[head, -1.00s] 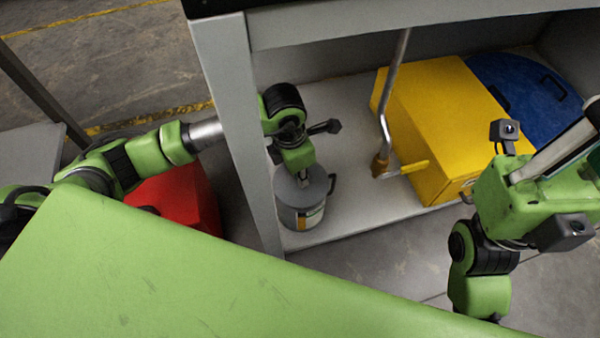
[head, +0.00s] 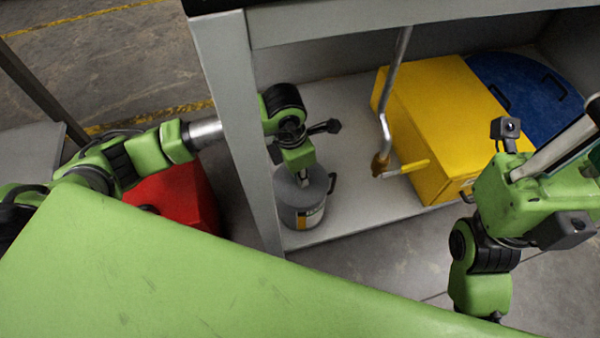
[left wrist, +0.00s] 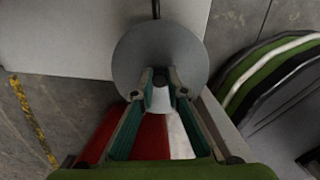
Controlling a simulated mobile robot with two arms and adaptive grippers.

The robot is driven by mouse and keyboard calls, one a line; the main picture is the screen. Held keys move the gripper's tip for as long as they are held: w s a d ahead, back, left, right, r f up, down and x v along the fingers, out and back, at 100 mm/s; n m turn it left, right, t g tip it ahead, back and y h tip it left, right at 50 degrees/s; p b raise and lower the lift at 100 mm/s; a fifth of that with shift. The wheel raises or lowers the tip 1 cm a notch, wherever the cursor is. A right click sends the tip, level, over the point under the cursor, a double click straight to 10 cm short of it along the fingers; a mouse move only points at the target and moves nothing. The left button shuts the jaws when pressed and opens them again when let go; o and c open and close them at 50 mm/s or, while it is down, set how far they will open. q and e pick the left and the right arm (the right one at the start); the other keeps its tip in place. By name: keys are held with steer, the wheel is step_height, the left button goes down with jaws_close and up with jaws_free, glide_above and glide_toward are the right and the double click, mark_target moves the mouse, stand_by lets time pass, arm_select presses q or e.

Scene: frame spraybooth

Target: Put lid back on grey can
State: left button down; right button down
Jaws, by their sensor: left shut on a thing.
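The grey can (head: 304,216), with a white and orange label, stands upright on the booth floor near its front left post. Its dark handle (head: 332,183) sticks out to the right. The round grey lid (left wrist: 160,45) shows as a disc in the left wrist view and covers the can's top in the head view. My left gripper (left wrist: 160,78) points down above it and is shut on the lid, at its centre. Whether the lid's rim is fully seated on the can is not clear.
A yellow box (head: 440,125) and a blue round-ended container (head: 530,95) stand right of the can. The booth's post (head: 238,130) is close beside my left arm. A red box (head: 180,200) is outside left.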

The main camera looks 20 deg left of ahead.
arm_select(q)
steer(key=c, duration=1.9)
jaws_free()
steer(key=o, duration=0.5)
steer(key=shift+c, duration=0.2)
